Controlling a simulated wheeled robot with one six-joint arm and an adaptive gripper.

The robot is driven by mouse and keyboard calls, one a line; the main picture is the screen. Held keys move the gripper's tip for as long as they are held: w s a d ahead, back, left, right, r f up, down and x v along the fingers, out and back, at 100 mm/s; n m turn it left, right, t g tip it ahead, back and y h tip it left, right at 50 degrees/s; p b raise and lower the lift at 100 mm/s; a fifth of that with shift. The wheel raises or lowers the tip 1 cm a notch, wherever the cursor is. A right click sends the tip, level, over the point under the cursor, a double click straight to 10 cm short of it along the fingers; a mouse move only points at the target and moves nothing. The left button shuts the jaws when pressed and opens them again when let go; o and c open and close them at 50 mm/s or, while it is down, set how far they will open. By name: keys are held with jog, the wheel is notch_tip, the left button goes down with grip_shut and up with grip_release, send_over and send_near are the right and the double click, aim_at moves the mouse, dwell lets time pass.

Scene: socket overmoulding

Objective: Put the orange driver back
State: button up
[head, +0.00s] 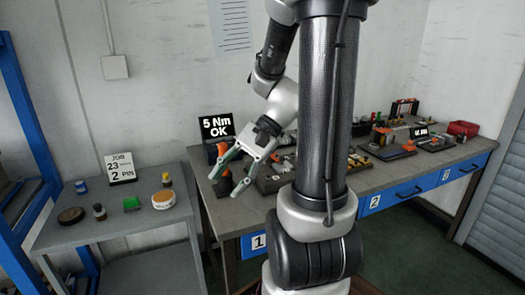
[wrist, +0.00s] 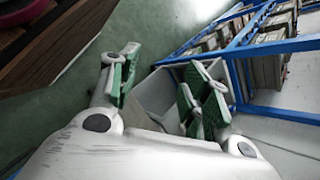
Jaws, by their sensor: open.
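My gripper (head: 226,178) is open, with green-padded fingers, in front of the left end of the workbench in the head view. It also shows in the wrist view (wrist: 164,92), with nothing between the fingers. An orange and dark upright object, probably the orange driver (head: 223,150), stands at the bench's left end below the "5 Nm OK" display (head: 217,126). A second orange-topped dark piece (head: 226,173) shows close by, partly behind the fingers. I cannot tell which is the driver, or whether it sits in a holder.
The workbench (head: 385,180) carries trays and small parts. A grey side table (head: 110,228) at left holds a job card (head: 120,168), a round tin (head: 164,199), a green block (head: 131,203) and small bottles. A blue rack (head: 28,110) stands far left. Floor shows between tables.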

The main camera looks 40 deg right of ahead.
jog(key=s+d+r+n+t+h, duration=0.3)
jog(key=s+d+r+n+h, duration=0.2)
jog(key=r+n+h, duration=0.2)
jog(key=n+h, duration=0.2)
jog(key=n, duration=0.2)
jog(key=shift+s+d+r+n, duration=0.2)
jog(key=shift+d+r+n, duration=0.1)
jog(key=shift+d+r, duration=0.05)
dwell(1.2)
